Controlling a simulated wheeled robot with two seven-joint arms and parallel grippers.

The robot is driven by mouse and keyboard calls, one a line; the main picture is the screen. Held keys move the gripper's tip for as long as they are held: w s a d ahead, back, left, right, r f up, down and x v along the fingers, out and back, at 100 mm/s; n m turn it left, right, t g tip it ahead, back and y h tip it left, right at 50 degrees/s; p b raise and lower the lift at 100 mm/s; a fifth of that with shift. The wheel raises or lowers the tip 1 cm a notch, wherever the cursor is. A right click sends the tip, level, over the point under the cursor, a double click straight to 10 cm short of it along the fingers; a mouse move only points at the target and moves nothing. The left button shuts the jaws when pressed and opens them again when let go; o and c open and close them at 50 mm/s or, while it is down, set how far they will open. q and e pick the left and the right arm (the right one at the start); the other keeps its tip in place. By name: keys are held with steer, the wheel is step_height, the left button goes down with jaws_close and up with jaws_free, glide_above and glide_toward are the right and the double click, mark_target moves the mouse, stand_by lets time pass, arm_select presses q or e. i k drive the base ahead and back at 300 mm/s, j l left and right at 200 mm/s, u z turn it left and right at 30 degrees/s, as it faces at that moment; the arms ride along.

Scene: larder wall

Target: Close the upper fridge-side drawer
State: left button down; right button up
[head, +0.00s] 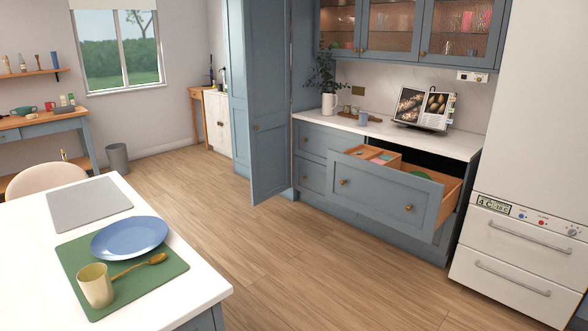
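The upper fridge-side drawer (383,194) is pulled well out from the blue cabinet under the white counter, just left of the white fridge (520,240). It has a blue front with two small brass knobs and wooden sides. A wooden divider or box (372,157) and a green item show inside; the rest of its inside is hidden. Neither of my grippers is in the head view, so I cannot see where they are relative to the drawer.
A tall blue cabinet door (268,130) stands open left of the drawers. A white table (190,285) with a blue plate, cup and spoon fills the front left. The wooden floor (290,265) between table and drawer is clear.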

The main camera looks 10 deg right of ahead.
mark_target(414, 206)
steer(key=i+l+z, duration=0.1)
steer(key=i+l, duration=0.45)
steer(key=i+l+z, duration=0.1)
steer(key=i+l, duration=0.5)
steer(key=i+l+z, duration=0.1)
steer(key=i+l, duration=0.45)
steer(key=i+l+z, duration=0.1)
steer(key=i+l, duration=0.45)
steer(key=i+l+z, duration=0.1)
steer(key=i+l, duration=0.35)
steer(key=i, duration=0.25)
